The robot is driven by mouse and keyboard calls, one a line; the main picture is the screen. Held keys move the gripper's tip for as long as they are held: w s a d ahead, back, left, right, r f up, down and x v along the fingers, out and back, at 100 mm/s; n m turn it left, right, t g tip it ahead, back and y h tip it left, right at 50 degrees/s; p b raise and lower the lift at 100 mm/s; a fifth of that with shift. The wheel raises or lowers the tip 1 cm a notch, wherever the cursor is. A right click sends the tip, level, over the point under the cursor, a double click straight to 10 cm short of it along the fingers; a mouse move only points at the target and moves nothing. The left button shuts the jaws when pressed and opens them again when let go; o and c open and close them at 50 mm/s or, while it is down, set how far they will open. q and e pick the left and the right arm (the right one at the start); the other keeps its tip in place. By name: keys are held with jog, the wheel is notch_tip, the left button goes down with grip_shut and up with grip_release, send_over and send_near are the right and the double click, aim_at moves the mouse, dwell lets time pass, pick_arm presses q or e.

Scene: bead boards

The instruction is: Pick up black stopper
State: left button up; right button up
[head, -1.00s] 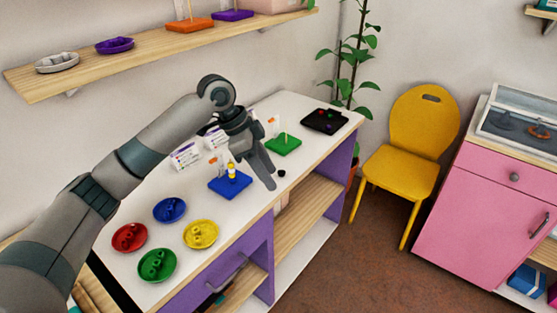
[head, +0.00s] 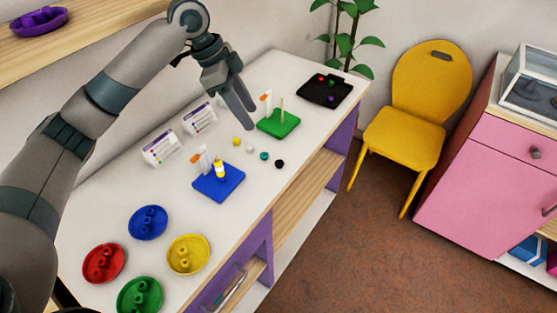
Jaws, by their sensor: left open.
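The black stopper (head: 280,164) is a small dark round piece on the white table top, near its front edge. It lies to the right of the blue board (head: 219,182) and below the green board (head: 279,123). My left gripper (head: 246,113) is open and empty, above the table and up and to the left of the stopper, apart from it. The stopper is fully visible. My right gripper is not in view.
A teal bead (head: 264,156), a white bead (head: 251,149) and a yellow bead (head: 236,141) lie close to the stopper. A black tray (head: 339,91) is at the far end. Coloured dishes, such as the yellow dish (head: 189,265), stand at the near end. White cards (head: 161,149) stand along the back.

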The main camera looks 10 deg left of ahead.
pick_arm(q)
jog(key=p, duration=0.3)
send_near(281, 165)
jog(key=w+a, duration=0.1)
jog(key=shift+w+d+f, duration=0.25)
jog(key=shift+f, duration=0.3)
jog(key=shift+d+f, duration=0.2)
jog(key=shift+f, duration=0.4)
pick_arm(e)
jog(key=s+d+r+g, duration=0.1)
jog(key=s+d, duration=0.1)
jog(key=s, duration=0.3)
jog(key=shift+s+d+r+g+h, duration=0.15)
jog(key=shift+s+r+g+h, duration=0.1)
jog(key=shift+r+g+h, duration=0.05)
